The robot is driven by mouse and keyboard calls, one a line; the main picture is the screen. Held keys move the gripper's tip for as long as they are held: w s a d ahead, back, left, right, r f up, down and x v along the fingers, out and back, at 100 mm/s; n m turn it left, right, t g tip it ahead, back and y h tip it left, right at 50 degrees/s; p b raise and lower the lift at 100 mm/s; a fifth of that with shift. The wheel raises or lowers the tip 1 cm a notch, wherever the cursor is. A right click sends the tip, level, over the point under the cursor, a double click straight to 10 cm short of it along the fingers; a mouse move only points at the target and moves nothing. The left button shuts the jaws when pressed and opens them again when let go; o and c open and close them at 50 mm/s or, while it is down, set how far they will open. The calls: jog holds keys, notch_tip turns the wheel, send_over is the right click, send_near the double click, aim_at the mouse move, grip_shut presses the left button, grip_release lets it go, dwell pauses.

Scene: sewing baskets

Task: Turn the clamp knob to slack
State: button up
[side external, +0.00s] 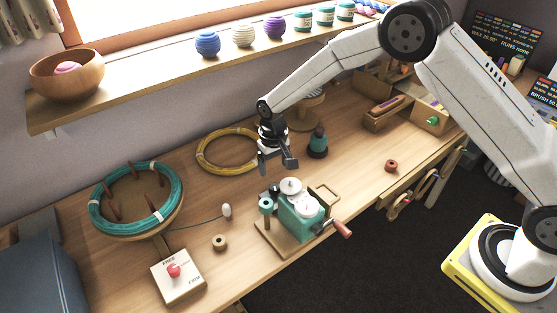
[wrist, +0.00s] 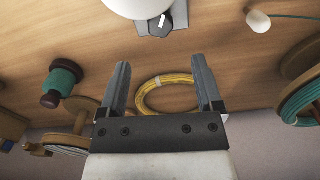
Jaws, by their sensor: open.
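My gripper (side external: 277,166) is open and empty, above the table behind the green winder (side external: 301,222). In the wrist view the fingers of my gripper (wrist: 160,72) stand wide apart with nothing between them. A small dark knob with a white pointer line (wrist: 162,22) shows at the top edge of the wrist view, beside a white rounded part (wrist: 138,5). It lies beyond the fingertips, apart from them. I cannot read any mark around it, and cannot make it out in the side view. A box labelled FREE and FIRM (side external: 180,287) with a red knob (side external: 173,270) stands at the lower left.
A yellow coil (side external: 226,150) lies behind my gripper; a dark green spool (side external: 317,143) stands to its right. A teal ring on a round stand (side external: 138,237) is at the left. A red-handled crank (side external: 341,229) juts from the winder. A thin cord ends in a white bulb (side external: 227,211).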

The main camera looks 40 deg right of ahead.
aim_at(274, 186)
jog(key=shift+m, duration=1)
jog(key=shift+f, duration=3.9)
grip_shut()
